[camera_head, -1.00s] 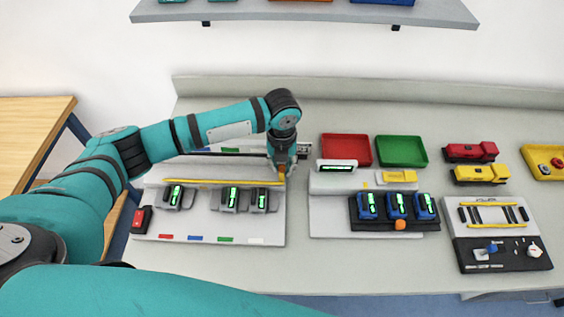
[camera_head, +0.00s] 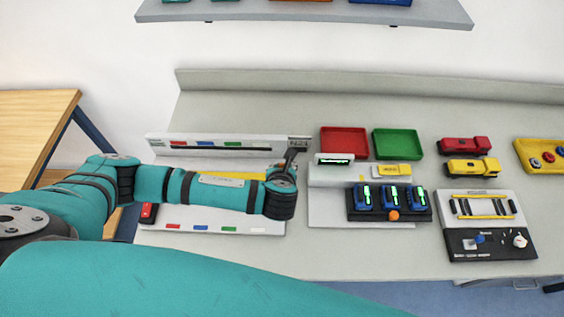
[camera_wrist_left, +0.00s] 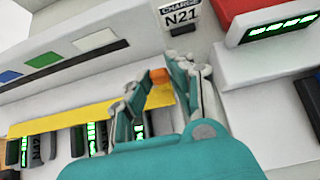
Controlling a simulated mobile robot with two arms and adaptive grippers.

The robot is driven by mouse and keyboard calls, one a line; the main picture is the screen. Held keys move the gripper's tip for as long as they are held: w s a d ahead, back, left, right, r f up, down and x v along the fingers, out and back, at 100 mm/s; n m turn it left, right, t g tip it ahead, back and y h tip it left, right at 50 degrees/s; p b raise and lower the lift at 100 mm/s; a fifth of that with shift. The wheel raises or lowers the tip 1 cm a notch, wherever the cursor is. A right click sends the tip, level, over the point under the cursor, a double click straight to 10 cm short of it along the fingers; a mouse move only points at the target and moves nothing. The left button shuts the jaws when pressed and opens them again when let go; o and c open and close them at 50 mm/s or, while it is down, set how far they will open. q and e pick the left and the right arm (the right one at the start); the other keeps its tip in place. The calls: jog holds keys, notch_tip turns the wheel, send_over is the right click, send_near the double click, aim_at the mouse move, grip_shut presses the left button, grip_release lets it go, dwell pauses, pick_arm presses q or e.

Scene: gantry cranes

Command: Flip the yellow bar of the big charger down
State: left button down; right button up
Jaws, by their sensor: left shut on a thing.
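The big charger (camera_head: 260,229) is the long grey unit on the left of the table. Its yellow bar (camera_wrist_left: 68,118) runs above the batteries in the left wrist view. In the head view only part of the yellow bar (camera_head: 238,176) shows above my arm. My left gripper (camera_wrist_left: 158,88) is shut at the bar's right end, around an orange piece (camera_wrist_left: 158,76) that shows between the fingers. In the head view the left gripper (camera_head: 290,163) is partly hidden by its wrist. Batteries (camera_wrist_left: 97,137) with green displays stand below the bar. My right gripper is not in view.
A smaller charger (camera_head: 322,210) with blue batteries stands to the right. A red tray (camera_head: 345,141) and a green tray (camera_head: 398,143) lie behind it. The charger's back panel (camera_head: 270,141) and an N21 sign (camera_wrist_left: 180,15) are close to the gripper.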

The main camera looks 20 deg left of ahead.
pick_arm(q)
jog(key=shift+s+d+t, duration=0.1)
jog(key=shift+s+t, duration=0.2)
jog(key=shift+t, duration=0.4)
jog(key=c, duration=1.2)
grip_release()
jog(key=v, duration=1.2)
jog(key=shift+d+f, duration=0.2)
jog(key=shift+d, duration=0.05)
jog(key=shift+s, duration=0.1)
